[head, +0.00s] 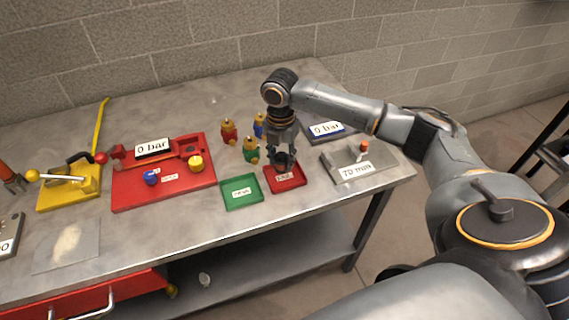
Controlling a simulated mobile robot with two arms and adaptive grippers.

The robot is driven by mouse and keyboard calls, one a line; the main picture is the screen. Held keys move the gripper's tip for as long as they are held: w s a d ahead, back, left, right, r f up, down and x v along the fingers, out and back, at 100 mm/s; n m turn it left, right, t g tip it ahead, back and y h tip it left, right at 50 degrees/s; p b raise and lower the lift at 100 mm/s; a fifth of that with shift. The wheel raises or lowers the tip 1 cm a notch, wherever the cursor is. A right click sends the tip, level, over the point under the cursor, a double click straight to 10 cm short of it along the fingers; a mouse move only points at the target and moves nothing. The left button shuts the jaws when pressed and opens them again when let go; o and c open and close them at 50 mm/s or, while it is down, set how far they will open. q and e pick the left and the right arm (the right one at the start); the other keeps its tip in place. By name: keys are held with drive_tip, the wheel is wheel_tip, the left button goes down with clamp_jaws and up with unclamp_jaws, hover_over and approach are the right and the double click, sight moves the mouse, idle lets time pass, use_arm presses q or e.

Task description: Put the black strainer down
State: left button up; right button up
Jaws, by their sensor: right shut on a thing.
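My right gripper (284,158) reaches down over the small red tray (298,182) near the front edge of the bench. It is shut on a small dark thing, which I take to be the black strainer. The fingers hide most of it, and its outline blends with the dark fingertips. I cannot tell whether it touches the tray floor. My left gripper is not in view.
A green tray (241,190) lies just left of the red tray. Red, blue and green fittings with yellow tops stand close behind. A grey plate (372,168) lies to the right, a large red board (130,190) to the left.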

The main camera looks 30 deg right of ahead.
sight(285, 167)
drive_tip(key=shift+d+f, duration=0.25)
drive_tip(key=f+p, duration=0.1)
drive_tip(key=f, duration=0.2)
drive_tip(key=shift+s+d+p, duration=0.1)
drive_tip(key=shift+d+p, duration=0.2)
drive_tip(key=shift+p, duration=0.05)
drive_tip(key=shift+f, duration=0.35)
drive_tip(key=shift+f, duration=0.15)
drive_tip(key=o, duration=1.2)
drive_tip(key=shift+c, duration=0.2)
